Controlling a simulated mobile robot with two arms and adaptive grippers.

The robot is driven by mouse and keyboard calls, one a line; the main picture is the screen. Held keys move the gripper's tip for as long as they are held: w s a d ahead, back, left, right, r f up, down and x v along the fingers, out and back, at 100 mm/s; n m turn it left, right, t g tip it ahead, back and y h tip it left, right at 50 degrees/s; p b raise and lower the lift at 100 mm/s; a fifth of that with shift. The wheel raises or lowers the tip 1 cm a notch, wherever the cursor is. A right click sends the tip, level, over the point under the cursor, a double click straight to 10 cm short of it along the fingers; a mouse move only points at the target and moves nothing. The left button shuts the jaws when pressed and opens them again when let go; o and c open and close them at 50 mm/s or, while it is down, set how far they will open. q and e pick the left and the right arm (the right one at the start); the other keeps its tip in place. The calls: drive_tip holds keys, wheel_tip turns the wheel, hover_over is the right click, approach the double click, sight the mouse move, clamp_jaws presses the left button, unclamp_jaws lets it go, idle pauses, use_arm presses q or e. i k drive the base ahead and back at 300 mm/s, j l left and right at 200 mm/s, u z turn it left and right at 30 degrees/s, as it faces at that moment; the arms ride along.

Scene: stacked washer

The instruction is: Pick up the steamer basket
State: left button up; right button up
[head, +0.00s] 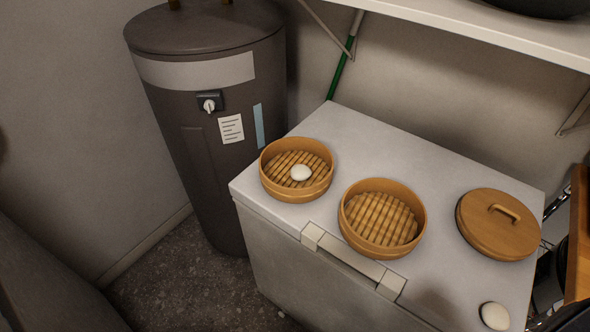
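Two round bamboo steamer baskets stand open side by side on a white chest. The left basket (283,191) holds one white bun (301,173) on its slatted floor. The right basket (382,246) is empty and sits near the chest's front edge, by the handle. A round bamboo lid (490,240) with a bar handle lies on the chest to the right, apart from both baskets. A second white bun (495,316) lies on the chest at the lower right. Neither of my grippers can be made out in the head view.
The white chest (400,150) has a front handle (352,262). A dark cylindrical tank (205,120) stands behind it at the left. A white shelf (480,30) overhangs the back right. Dark items and a wooden edge (580,240) crowd the right. The chest's back top is clear.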

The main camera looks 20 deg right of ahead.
sight(378, 226)
drive_tip(key=z, duration=1.2)
